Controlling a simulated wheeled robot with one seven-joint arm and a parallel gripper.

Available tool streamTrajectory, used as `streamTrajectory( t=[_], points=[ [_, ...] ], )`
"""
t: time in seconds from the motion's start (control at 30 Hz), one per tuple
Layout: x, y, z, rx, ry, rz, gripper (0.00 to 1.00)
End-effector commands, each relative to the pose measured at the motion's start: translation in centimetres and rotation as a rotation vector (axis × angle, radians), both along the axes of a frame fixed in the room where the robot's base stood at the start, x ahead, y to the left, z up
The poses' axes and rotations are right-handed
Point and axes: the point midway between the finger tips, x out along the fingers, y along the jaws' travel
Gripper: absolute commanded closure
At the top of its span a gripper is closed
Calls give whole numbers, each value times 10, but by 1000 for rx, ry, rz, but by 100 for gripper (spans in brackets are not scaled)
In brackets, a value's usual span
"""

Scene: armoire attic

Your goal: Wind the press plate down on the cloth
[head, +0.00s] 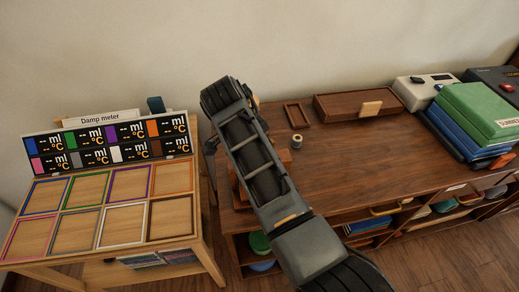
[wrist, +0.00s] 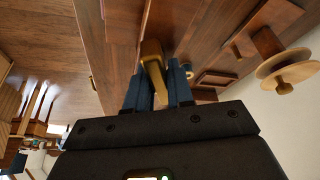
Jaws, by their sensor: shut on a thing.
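My gripper (wrist: 158,78) has two blue fingers shut on a brass-coloured crank handle (wrist: 152,56) in the wrist view. The handle stands between the fingers, over brown wood. In the head view my arm covers the gripper and most of the press. Only bits of orange-brown wood, seemingly the press (head: 285,157), show beside the arm on the left end of the dark wooden counter (head: 350,160). The press plate and the cloth cannot be made out in either view.
A small frame (head: 292,114) and a wooden box (head: 335,106) lie behind. The damp meter table (head: 205,235) is left. The counter's middle is clear.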

Motion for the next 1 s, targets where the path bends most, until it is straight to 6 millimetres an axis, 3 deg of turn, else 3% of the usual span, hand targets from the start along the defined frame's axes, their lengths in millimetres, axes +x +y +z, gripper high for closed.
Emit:
streamTrajectory(
  t=[0.7, 0.73, 0.93, 1.0],
  points=[
    [0, 0, 1, 1, -1, -76, 100],
    [0, 0, 1, 1, -1, -75, 76],
    [0, 0, 0, 1, -1, -75, 57],
    [0, 0, 0, 1, -1, -75, 57]
  ],
)
